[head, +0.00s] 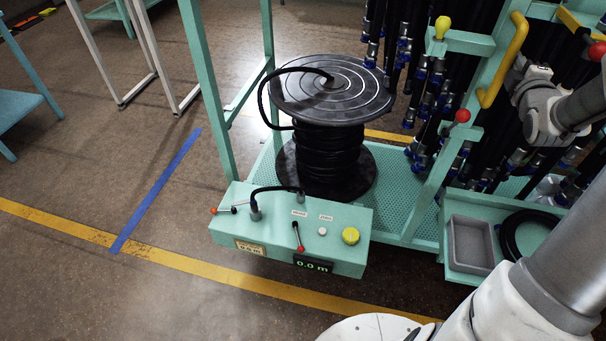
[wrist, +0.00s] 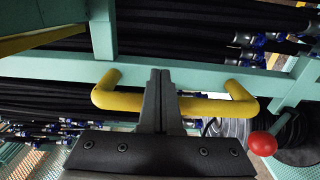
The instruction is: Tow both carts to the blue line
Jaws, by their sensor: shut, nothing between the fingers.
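A mint-green cart or frame carries a black hose reel (head: 332,95) on its perforated deck (head: 395,190). To its right stands a mint-green hose rack (head: 470,42) with hanging black hoses and a yellow handle (head: 505,60). I cannot tell whether they are separate carts. The blue line (head: 158,190) is on the floor at left, apart from them. In the wrist view my gripper (wrist: 160,75) is shut and empty. Its fingers cross in front of the yellow handle's bar (wrist: 205,106); whether they touch it is unclear. The fingertips are hidden in the head view.
A control box (head: 290,235) reading 0.0 m stands at the front. A grey tray (head: 470,245) is at lower right. A yellow floor stripe (head: 60,222) crosses the blue line. A teal table (head: 15,105) and white frame legs (head: 150,45) are at left. Floor between is clear.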

